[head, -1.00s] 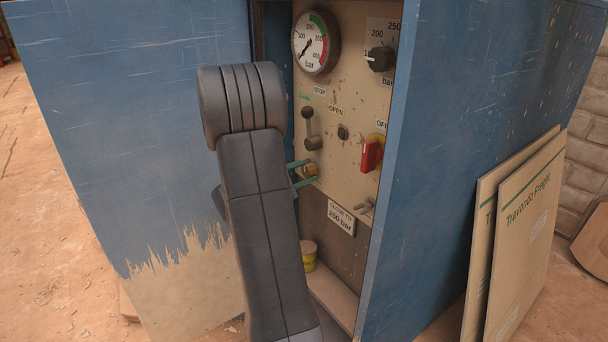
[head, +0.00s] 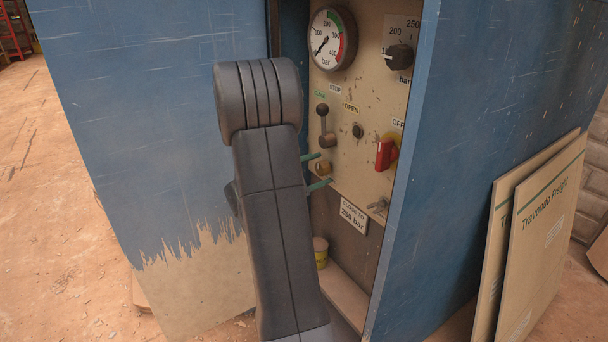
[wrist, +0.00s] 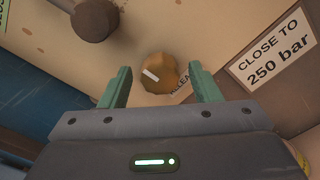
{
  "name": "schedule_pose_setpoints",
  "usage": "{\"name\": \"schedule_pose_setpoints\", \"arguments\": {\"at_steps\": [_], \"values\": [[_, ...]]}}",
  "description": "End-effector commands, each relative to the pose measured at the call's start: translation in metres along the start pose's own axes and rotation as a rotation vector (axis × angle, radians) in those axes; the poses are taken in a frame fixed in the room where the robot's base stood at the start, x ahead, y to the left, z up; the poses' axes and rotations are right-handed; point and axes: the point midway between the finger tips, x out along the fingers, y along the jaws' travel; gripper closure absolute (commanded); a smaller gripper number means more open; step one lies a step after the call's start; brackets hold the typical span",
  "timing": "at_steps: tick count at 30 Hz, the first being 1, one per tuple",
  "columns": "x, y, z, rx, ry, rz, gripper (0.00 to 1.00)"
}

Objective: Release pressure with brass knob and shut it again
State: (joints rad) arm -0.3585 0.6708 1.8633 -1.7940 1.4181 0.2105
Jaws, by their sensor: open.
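The brass knob (wrist: 160,73) sits on the beige panel, with a white pointer mark on its face tilted from upper left to lower right in the wrist view. In the head view the knob (head: 323,168) shows below the lever. My gripper (wrist: 160,82) is open, its two green fingers on either side of the knob with a gap on each side, not touching it. In the head view the fingers of my gripper (head: 317,170) point at the panel. The pressure gauge (head: 333,38) has its needle near the low end of the scale.
A "CLOSE TO 250 bar" label (wrist: 270,52) is right of the knob. The blue cabinet wall (head: 450,150) bounds the right side. A yellow cup (head: 321,252) stands below.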

Motion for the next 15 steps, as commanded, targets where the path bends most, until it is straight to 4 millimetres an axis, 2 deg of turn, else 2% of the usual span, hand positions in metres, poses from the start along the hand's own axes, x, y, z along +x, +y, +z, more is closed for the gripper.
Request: {"name": "schedule_pose_setpoints", "arguments": {"at_steps": [5,15], "values": [[-0.022,0.002,0.001,-0.002,0.004,0.003,0.43],[-0.086,0.002,0.001,-0.003,0.005,0.004,0.43]]}}
